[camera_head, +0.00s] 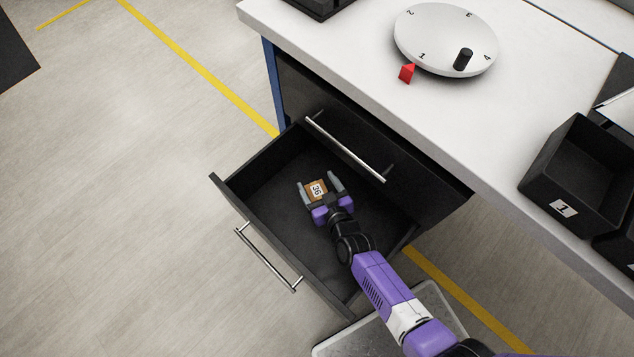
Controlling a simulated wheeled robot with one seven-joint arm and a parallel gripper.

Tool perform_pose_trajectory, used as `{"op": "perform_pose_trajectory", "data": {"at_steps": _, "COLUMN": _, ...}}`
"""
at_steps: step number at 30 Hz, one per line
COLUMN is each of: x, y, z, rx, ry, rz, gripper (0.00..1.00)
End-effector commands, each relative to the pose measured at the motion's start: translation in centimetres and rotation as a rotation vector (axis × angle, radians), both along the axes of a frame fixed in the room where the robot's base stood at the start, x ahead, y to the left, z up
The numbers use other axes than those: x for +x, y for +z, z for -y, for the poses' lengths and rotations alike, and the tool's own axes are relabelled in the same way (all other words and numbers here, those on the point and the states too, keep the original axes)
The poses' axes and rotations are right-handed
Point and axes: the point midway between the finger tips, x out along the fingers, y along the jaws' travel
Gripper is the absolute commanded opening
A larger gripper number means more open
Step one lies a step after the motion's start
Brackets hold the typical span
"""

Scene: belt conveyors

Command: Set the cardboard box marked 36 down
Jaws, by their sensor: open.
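The cardboard box marked 36 (316,190) is small and brown with a white label. It is inside the open black drawer (224,187), near the drawer's middle. My gripper (319,185) is open, with one finger on each side of the box. I cannot tell whether the fingers touch the box. The underside of the box is hidden, but it appears to be at or near the drawer floor.
A shut drawer with a silver handle (345,147) is above the open one. The white worktop (340,45) carries a numbered dial (430,35), a red marker (407,73) and a black bin labelled 1 (545,185). The drawer's left part is empty.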

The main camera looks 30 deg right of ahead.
Motion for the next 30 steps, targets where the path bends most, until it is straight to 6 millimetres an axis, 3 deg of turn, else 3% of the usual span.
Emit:
{"op": "perform_pose_trajectory", "data": {"at_steps": 1, "x": -1.5, "y": 0.2, "z": -0.5, "rx": 0.003, "ry": 0.004, "rz": -0.007, "gripper": 0.78}}
{"op": "perform_pose_trajectory", "data": {"at_steps": 9, "x": -6.8, "y": 2.4, "z": -0.8, "rx": 0.002, "ry": 0.003, "rz": -0.006, "gripper": 0.78}}
{"op": "perform_pose_trajectory", "data": {"at_steps": 15, "x": -9.6, "y": 3.6, "z": -0.9, "rx": 0.0, "ry": 0.002, "rz": -0.005, "gripper": 0.78}}
{"op": "perform_pose_trajectory", "data": {"at_steps": 21, "x": -10.6, "y": 4.0, "z": -0.9, "rx": 0.0, "ry": 0.001, "rz": -0.005, "gripper": 0.78}}
{"op": "perform_pose_trajectory", "data": {"at_steps": 30, "x": -10.7, "y": 4.0, "z": -0.9, "rx": 0.0, "ry": 0.001, "rz": -0.005, "gripper": 0.78}}
